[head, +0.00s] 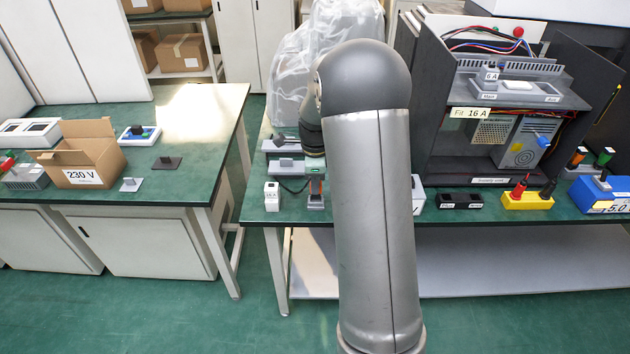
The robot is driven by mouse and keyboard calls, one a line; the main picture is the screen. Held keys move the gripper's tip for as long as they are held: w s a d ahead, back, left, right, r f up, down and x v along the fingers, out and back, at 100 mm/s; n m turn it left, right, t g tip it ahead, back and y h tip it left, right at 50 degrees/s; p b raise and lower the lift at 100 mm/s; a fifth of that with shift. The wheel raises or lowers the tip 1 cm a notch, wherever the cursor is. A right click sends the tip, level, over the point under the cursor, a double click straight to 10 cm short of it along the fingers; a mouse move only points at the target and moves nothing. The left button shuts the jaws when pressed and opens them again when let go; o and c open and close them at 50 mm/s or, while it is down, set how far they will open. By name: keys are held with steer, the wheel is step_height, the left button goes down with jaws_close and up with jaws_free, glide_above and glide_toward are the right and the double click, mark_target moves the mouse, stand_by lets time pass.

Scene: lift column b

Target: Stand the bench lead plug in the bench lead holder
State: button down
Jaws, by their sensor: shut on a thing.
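My gripper (315,178) is at the left part of the right bench, low over the top and partly hidden by my own arm. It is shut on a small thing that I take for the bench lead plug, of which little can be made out. A dark lead (293,187) runs from the grey unit at the back toward the gripper. A small grey piece with a dark base (315,202) sits just under the fingers and may be the bench lead holder. I cannot tell whether plug and holder touch.
A white labelled block (272,196) stands left of the gripper, and a grey unit (285,165) behind it. Right of my arm are a black two-part block (459,201), a yellow block (527,202) with plugs and a dark open cabinet (450,130). A gap separates the left bench.

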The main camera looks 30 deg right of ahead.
steer(key=shift+f+b, duration=0.9)
steer(key=shift+f, duration=0.45)
stand_by(0.6)
steer(key=c, duration=1.2)
jaws_free()
steer(key=shift+r, duration=0.15)
steer(key=shift+r+p, duration=3.2)
steer(key=shift+r, duration=1.2)
